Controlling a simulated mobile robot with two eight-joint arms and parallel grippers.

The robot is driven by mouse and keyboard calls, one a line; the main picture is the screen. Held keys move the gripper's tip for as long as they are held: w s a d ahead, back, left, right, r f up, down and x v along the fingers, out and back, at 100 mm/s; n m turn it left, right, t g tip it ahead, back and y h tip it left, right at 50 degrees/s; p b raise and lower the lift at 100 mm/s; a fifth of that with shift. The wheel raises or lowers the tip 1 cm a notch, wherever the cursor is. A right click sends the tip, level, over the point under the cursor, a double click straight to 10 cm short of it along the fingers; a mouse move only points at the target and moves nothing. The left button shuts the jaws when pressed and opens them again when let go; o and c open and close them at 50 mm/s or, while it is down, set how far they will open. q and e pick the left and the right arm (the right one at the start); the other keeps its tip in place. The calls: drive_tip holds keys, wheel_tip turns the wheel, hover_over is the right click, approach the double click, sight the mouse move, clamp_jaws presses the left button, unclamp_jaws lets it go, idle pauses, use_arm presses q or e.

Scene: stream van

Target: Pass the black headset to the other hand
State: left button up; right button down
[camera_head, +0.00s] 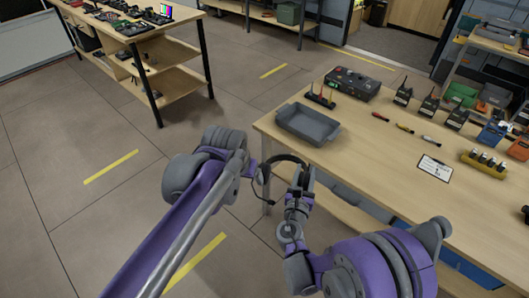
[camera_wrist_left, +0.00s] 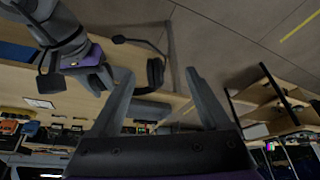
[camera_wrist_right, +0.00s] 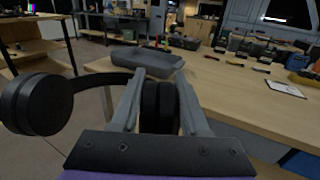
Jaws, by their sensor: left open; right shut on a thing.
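The black headset (camera_head: 287,158) hangs in the air at the near left corner of the workbench. My right gripper (camera_head: 305,174) is shut on one of its ear cups (camera_wrist_right: 160,106). The headband arches left to the free ear cup (camera_wrist_right: 36,103) in the right wrist view. My left gripper (camera_head: 259,170) is open, close to the headset's left side. In the left wrist view, an ear cup (camera_wrist_left: 156,73) with its boom microphone shows between the open fingers (camera_wrist_left: 158,76), apart from both; the depth is hard to tell. My right gripper (camera_wrist_left: 97,72) is at the left there.
The workbench (camera_head: 362,150) holds a grey tray (camera_head: 308,124) near its left corner, just beyond the headset.

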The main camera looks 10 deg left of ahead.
use_arm(q)
approach(267, 165)
drive_tip(key=x, duration=1.1)
drive_tip(key=shift+w+f, duration=0.2)
drive_tip(key=shift+f, duration=0.1)
drive_tip(key=shift+d, duration=0.1)
drive_tip(key=c, duration=0.9)
drive_tip(key=shift+d+m, duration=0.15)
drive_tip(key=shift+m, duration=0.15)
clamp_jaws()
use_arm(e)
drive_tip(key=shift+a, duration=0.15)
drive_tip(key=shift+c, duration=1.6)
unclamp_jaws()
drive_tip(key=shift+s, duration=0.15)
